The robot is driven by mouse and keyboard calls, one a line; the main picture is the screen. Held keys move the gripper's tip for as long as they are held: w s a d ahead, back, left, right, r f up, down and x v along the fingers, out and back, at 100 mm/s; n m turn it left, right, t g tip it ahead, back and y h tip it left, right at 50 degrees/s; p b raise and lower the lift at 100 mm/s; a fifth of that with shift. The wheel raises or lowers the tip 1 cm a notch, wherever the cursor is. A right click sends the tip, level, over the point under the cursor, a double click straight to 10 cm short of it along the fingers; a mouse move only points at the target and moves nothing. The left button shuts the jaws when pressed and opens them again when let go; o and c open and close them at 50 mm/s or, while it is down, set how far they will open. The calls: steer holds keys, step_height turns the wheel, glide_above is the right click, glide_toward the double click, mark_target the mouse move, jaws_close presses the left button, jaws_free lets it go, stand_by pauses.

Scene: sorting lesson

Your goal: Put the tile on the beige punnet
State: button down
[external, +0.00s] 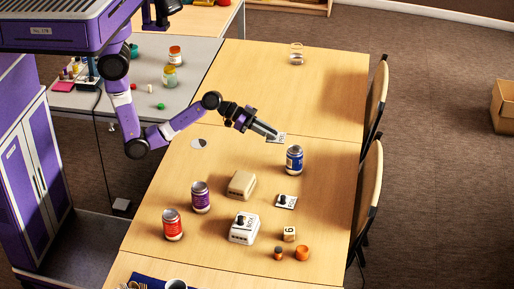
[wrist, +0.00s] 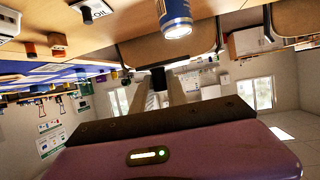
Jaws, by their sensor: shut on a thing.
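My gripper (external: 272,132) is shut on a pale tile (external: 281,138) with dark print, held out over the far part of the near table. In the wrist view, my gripper (wrist: 160,84) has a dark piece between its fingertips, and the tile (wrist: 178,65) shows only as a thin pale edge. The beige punnet (external: 241,185) sits on the table, below and left of my gripper, with its flat face up and nothing on it. A second tile with a black knob (external: 287,201) lies on the table to the punnet's right.
A blue-labelled jar (external: 294,159) stands close below my gripper. Purple (external: 200,197) and red (external: 172,224) jars stand left of the punnet. A white punnet (external: 243,229) carries a black-knobbed piece.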

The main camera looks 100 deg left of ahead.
step_height(320, 180, up, 7)
steer(key=p, duration=0.5)
glide_above(234, 181)
step_height(234, 181, down, 20)
steer(key=shift+r+b, duration=0.15)
steer(key=shift+b, duration=0.85)
steer(key=shift+f, duration=0.2)
steer(key=c, duration=1.3)
jaws_free()
steer(key=shift+r, duration=0.1)
steer(key=shift+r, duration=0.15)
steer(key=shift+a+b+v, duration=0.2)
steer(key=shift+b+v, duration=0.75)
steer(key=shift+v, duration=5)
